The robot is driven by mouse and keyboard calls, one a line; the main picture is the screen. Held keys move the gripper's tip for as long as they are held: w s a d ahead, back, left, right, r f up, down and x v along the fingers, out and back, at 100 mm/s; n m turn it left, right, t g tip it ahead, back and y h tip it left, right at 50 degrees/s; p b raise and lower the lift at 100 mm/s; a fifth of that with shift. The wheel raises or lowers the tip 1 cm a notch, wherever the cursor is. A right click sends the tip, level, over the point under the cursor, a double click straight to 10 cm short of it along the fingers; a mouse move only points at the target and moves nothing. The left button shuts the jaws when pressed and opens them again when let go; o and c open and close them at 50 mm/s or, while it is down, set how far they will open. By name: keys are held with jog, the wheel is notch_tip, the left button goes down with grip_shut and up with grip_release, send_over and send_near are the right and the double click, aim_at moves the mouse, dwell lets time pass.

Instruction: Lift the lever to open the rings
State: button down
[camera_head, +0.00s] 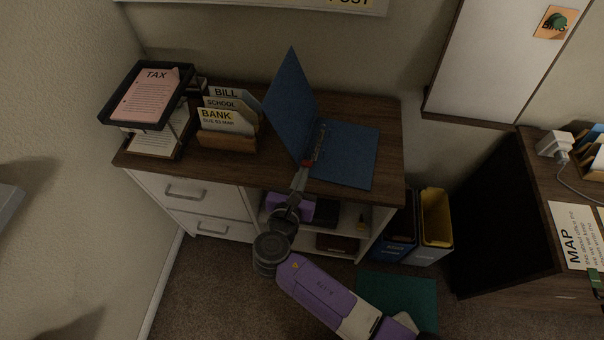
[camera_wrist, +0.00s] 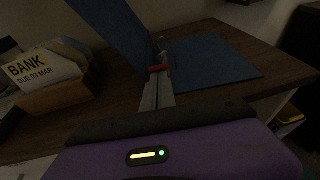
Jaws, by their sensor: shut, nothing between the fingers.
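A blue ring binder (camera_head: 345,155) lies open on the wooden cabinet top, its left cover standing up at a slant. The ring mechanism (camera_head: 318,137) runs along its spine. A small red lever (camera_head: 308,163) sits at the near end of the spine. My gripper (camera_head: 305,168) is shut and empty, with its fingertips right at the lever. In the wrist view the fingertips (camera_wrist: 158,78) reach the red lever (camera_wrist: 160,68), partly covering it; I cannot tell whether they touch. Whether the rings are open or closed is too small to tell.
A wooden letter holder (camera_head: 227,142) with BILL, SCHOOL and BANK cards stands left of the binder. A black tray (camera_head: 108,112) with a pink TAX sheet is farther left. The cabinet's front edge lies just under my gripper, above open shelves.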

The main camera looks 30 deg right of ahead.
aim_at(305, 164)
jog(key=shift+w+d+r+p, duration=0.15)
jog(key=shift+w+r+p, duration=0.05)
jog(key=shift+r+p, duration=0.6)
jog(key=shift+w+d+r+p, duration=0.2)
jog(key=shift+r+p, duration=0.35)
jog(key=shift+p, duration=0.4)
jog(key=shift+w+d+r+p, duration=0.55)
jog(key=shift+r+p, duration=0.25)
jog(key=shift+p, duration=0.55)
jog(key=shift+w, duration=0.1)
jog(key=shift+f, duration=0.1)
